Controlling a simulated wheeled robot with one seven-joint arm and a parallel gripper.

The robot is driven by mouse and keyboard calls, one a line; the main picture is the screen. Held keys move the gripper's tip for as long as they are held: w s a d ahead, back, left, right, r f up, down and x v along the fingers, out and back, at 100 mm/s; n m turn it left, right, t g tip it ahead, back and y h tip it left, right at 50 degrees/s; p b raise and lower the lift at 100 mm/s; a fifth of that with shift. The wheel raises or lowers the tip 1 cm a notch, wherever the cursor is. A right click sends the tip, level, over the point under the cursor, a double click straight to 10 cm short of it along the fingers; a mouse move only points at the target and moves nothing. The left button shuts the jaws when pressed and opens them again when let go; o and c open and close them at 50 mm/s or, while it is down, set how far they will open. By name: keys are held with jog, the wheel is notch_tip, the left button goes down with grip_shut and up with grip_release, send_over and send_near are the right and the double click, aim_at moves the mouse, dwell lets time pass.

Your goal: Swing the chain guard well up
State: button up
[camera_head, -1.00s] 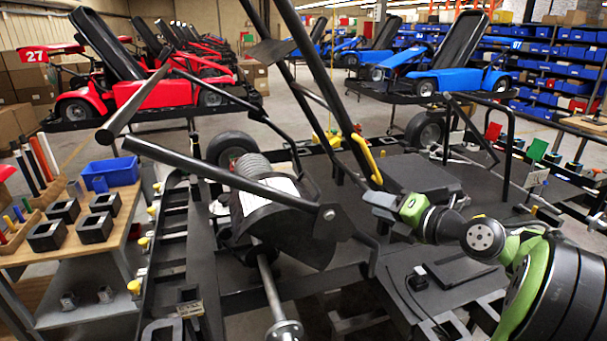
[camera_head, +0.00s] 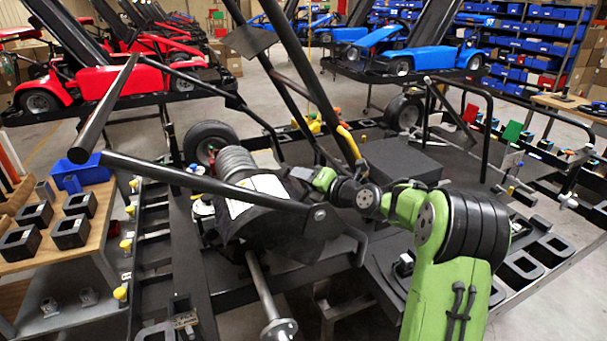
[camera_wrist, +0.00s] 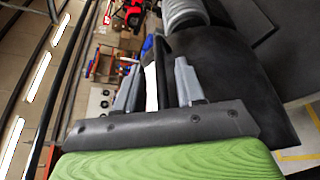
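The chain guard appears to be the black rounded cover (camera_head: 285,222) with white labels, in the middle of the head view. It lies low beside the ribbed grey cylinder, with a round pivot at its right end. My gripper (camera_head: 296,173) is close to the guard's upper right edge. In the wrist view my gripper (camera_wrist: 157,78) has its two grey fingers apart. A white label strip and part of the black cover (camera_wrist: 210,70) show between and beyond them. I cannot tell whether the fingers touch the guard.
Black frame tubes (camera_head: 190,178) cross in front of and above the guard. A yellow handle (camera_head: 348,141) hangs close to my gripper. A wooden bench (camera_head: 95,215) with black blocks and a blue bin (camera_head: 80,170) stands at left. Red and blue karts stand behind.

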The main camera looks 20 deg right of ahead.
jog(key=shift+w+a+f, duration=0.1)
jog(key=shift+w, duration=0.35)
jog(key=shift+s, duration=0.1)
grip_shut()
